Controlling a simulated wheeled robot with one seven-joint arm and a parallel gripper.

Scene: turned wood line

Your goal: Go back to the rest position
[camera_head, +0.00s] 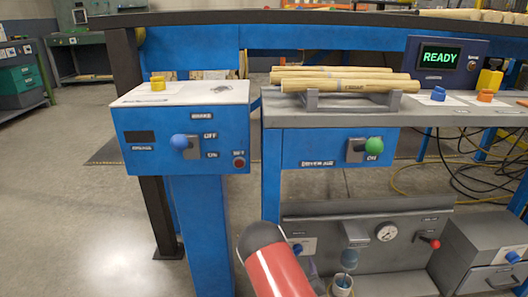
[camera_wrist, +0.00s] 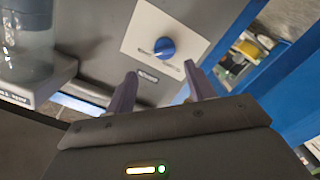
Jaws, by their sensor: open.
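My gripper (camera_wrist: 160,85) is open in the wrist view, with its two purple-grey fingers apart and nothing between them. Beyond the fingertips is a blue knob (camera_wrist: 164,47) on a white plate on a grey panel. That panel is the lower grey unit (camera_head: 320,222) in the head view, with a blue knob (camera_head: 298,248) at its left. My red and dark arm shows at the bottom centre of the head view and hides part of this unit.
A blue control box (camera_head: 182,165) with a blue-ball lever stands at left. Wooden rods (camera_head: 340,85) lie in a grey rack on the bench. A green-ball lever (camera_head: 373,146) sits below. A screen (camera_head: 440,57) reads READY. Cables lie at right. The floor at left (camera_head: 75,210) is clear.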

